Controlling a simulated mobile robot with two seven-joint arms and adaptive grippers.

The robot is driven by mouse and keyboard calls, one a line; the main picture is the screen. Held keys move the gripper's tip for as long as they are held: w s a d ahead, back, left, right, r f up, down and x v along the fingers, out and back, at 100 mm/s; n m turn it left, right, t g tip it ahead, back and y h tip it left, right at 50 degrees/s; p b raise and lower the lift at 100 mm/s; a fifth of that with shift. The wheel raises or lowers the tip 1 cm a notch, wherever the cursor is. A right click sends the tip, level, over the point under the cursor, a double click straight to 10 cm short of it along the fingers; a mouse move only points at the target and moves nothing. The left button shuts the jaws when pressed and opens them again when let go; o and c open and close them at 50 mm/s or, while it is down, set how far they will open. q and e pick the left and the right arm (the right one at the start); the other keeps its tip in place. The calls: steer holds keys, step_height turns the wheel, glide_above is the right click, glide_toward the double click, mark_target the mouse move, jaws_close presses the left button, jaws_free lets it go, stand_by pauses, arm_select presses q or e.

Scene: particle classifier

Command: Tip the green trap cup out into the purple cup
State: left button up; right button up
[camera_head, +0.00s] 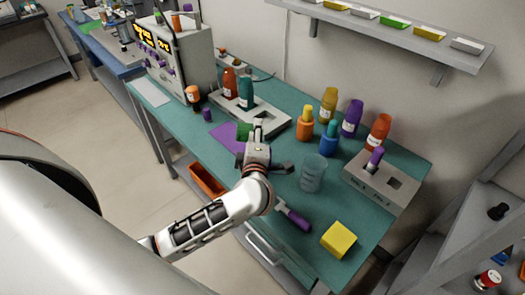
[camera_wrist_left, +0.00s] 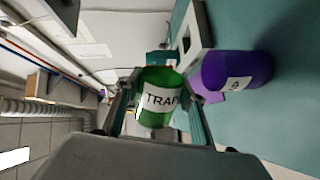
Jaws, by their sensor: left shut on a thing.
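The green trap cup (camera_wrist_left: 157,98), with a white TRAP label, is between the fingers of my left gripper (camera_wrist_left: 158,110), which is shut on it. The wrist view is rolled, with the teal table to its right, and the cup lies roughly on its side above the table. A purple labelled cup (camera_wrist_left: 238,70) stands on the table below and beside the trap cup, apart from it. In the head view my left gripper (camera_head: 255,130) and part of the green cup (camera_head: 243,131) are over the purple mat. I cannot clearly pick out the purple cup there. My right gripper is not seen.
A purple mat (camera_head: 226,138) and a grey rack (camera_head: 267,121) lie near the gripper. A glass beaker (camera_head: 312,173), several bottles, a holed block (camera_head: 385,181), a purple-handled tool (camera_head: 295,217) and a yellow cube (camera_head: 338,239) stand to the right. An instrument (camera_head: 185,57) is behind left.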

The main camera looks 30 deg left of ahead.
arm_select(q)
steer(key=shift+d+m, duration=0.15)
steer(key=shift+m, duration=0.35)
stand_by(0.3)
steer(key=shift+w+d+r, duration=0.1)
stand_by(0.4)
steer(key=shift+d+m+y, duration=0.1)
steer(key=shift+m+y, duration=0.2)
steer(key=shift+m, duration=0.3)
steer(key=shift+w+d+m, duration=0.1)
steer(key=shift+d+m, duration=0.05)
steer(key=shift+m, duration=0.35)
stand_by(0.4)
steer(key=shift+w+d+m, duration=0.1)
steer(key=shift+d+m, duration=0.05)
steer(key=shift+m, duration=0.35)
stand_by(0.5)
steer(key=shift+d+m+y, duration=0.1)
steer(key=shift+m+y, duration=0.2)
steer(key=shift+w+d+m, duration=0.1)
steer(key=shift+m, duration=0.2)
stand_by(0.6)
stand_by(0.8)
